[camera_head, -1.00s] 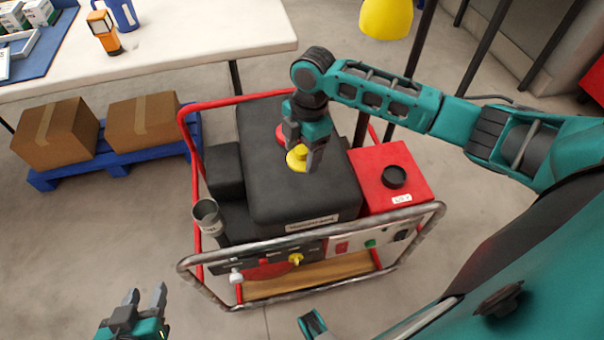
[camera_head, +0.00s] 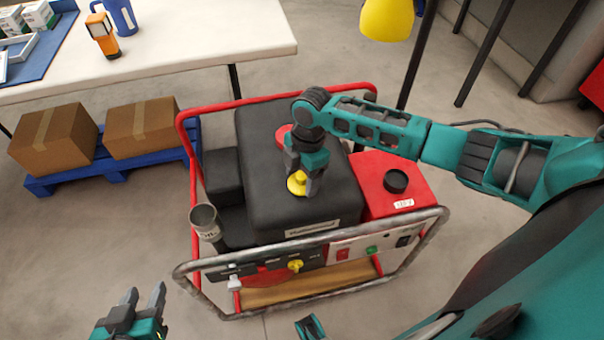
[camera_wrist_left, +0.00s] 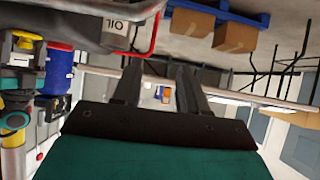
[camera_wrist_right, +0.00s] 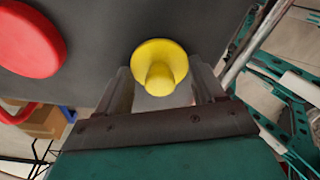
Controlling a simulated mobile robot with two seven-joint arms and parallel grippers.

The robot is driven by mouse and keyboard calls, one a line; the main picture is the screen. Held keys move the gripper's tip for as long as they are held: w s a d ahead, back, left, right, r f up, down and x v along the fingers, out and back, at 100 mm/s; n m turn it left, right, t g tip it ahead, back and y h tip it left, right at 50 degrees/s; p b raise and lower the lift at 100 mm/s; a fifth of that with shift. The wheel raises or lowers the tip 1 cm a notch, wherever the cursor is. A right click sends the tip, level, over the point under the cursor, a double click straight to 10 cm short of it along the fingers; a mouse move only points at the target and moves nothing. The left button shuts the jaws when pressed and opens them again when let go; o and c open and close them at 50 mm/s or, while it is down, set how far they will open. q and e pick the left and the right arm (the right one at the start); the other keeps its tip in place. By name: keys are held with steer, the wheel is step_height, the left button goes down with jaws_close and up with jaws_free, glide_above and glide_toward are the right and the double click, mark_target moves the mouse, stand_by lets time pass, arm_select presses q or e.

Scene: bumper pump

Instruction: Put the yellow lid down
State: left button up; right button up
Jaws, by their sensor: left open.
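The yellow lid (camera_head: 297,184), a disc with a round knob, is on the black top cover (camera_head: 318,208) of the red-framed machine. My right gripper (camera_head: 303,180) is right above and beside it. In the right wrist view the yellow lid (camera_wrist_right: 160,58) sits between the tips of my right gripper (camera_wrist_right: 163,88), with its knob toward me. The fingers stand wide apart, with gaps on both sides of the knob. My left gripper (camera_head: 145,297) is open and empty at the lower left, apart from the machine.
A red disc (camera_wrist_right: 28,38) lies on the cover beside the yellow lid. The red frame bar (camera_head: 230,103) and grey front rail (camera_head: 330,236) surround the machine. A grey oil funnel (camera_head: 206,222) stands at its left. A white table (camera_head: 200,32) and boxes on a blue pallet (camera_head: 75,180) are behind left.

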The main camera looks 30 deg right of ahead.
steer(key=o, duration=0.4)
steer(key=shift+o, duration=0.3)
